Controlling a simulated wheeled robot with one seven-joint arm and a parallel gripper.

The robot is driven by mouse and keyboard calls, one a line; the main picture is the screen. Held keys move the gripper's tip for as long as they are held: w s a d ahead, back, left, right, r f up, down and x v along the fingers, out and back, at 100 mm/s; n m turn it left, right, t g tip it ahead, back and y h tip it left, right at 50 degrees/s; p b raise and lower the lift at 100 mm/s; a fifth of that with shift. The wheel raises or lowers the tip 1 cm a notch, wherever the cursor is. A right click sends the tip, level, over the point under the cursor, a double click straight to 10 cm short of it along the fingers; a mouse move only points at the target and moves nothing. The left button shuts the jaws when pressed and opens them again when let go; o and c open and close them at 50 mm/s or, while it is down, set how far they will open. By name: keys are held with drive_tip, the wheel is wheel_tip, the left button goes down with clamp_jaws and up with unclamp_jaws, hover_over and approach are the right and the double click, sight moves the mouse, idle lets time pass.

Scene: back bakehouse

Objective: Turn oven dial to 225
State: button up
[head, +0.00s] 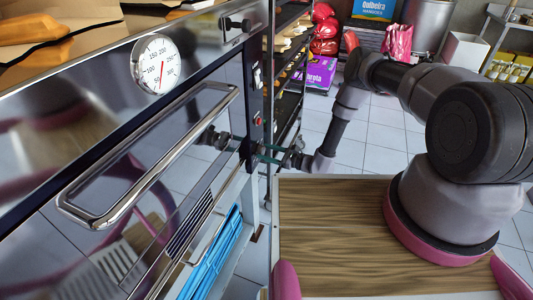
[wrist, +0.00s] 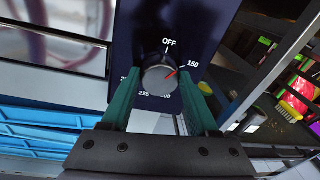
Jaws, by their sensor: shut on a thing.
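The oven dial (wrist: 160,76) is a dark grey round knob on the oven's dark control panel (wrist: 200,22), in the middle of the wrist view. OFF is at the top, with 225 and a partly hidden 200 below. A label at the left is mostly covered by a finger. My gripper (wrist: 160,82) has its teal fingers on either side of the dial and is shut on it. In the head view my gripper (head: 250,150) is at the panel's lower end, and the dial is hard to make out.
The oven door handle (head: 150,150) sticks out left of the panel. A round temperature gauge (head: 157,64) is on the oven front above it. A rocker switch (head: 257,77) and a red light (head: 257,120) sit higher on the panel. A dark rack (head: 287,75) stands close behind.

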drive_tip(key=m, duration=0.4)
drive_tip(key=shift+w+d+g, duration=0.1)
drive_tip(key=shift+w+g, duration=0.05)
drive_tip(key=shift+g, duration=0.25)
drive_tip(key=m, duration=0.3)
drive_tip(key=shift+w+m+g, duration=0.1)
drive_tip(key=shift+m+g, duration=0.2)
drive_tip(key=m, duration=0.3)
drive_tip(key=shift+w+d+g, duration=0.1)
drive_tip(key=shift+g, duration=0.2)
drive_tip(key=m, duration=0.4)
drive_tip(key=shift+w+f+g+y, duration=0.1)
drive_tip(key=shift+f+g+y, duration=0.05)
drive_tip(key=shift+g+y, duration=0.15)
drive_tip(key=m, duration=0.4)
drive_tip(key=shift+f+g, duration=0.1)
drive_tip(key=shift+g, duration=0.2)
drive_tip(key=m, duration=0.3)
drive_tip(key=shift+f+m+y, duration=0.1)
drive_tip(key=shift+m+y, duration=0.3)
drive_tip(key=m, duration=0.4)
drive_tip(key=shift+f+y, duration=0.15)
drive_tip(key=shift+y, duration=0.25)
drive_tip(key=shift+f+m, duration=0.1)
drive_tip(key=shift+m, duration=1.5)
